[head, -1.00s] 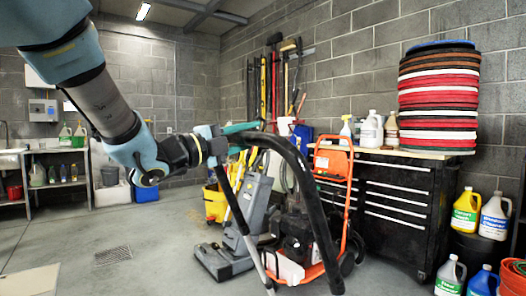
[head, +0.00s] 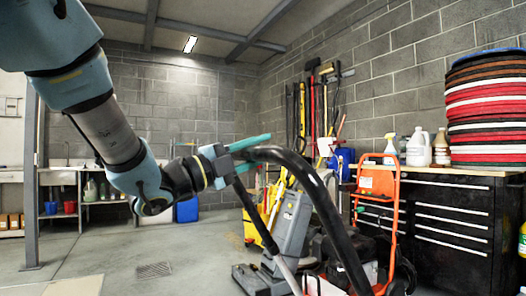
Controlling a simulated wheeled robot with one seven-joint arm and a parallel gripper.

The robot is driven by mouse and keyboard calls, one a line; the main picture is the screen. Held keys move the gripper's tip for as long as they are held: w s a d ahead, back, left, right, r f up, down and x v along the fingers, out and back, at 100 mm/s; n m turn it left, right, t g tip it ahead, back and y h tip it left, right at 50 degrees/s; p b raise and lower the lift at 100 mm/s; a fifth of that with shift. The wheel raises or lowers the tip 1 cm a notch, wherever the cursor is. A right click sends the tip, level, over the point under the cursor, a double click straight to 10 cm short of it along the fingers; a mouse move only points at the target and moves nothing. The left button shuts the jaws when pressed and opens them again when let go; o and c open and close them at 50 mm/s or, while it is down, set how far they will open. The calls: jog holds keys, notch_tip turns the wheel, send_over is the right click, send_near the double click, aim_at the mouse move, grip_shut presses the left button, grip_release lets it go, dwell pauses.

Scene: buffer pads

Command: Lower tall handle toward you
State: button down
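The tall handle (head: 325,208) is a thick black curved bar in the head view. It rises from a low floor machine at the bottom and bends over to the left at its top. A second, thinner black bar runs down from the same top end toward the machine. My gripper (head: 248,150) is at the handle's top end, with one teal finger lying along the upper side of the bar. The gripper appears closed around the bar; the other finger is mostly hidden behind the handle. The handle's lower end runs out of the picture.
An orange-framed machine (head: 376,182) stands right of the handle, before a black drawer cabinet (head: 450,222) bearing stacked pads (head: 490,110) and bottles. A grey upright machine (head: 290,222) and a yellow bucket (head: 254,222) are behind the handle. The floor (head: 190,240) at left is clear.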

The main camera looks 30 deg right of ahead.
jog(key=c, duration=0.6)
grip_release()
jog(key=shift+o, duration=0.2)
jog(key=b+v, duration=0.1)
jog(key=v, duration=0.9)
jog(key=shift+a, duration=0.4)
jog(key=shift+w, duration=0.1)
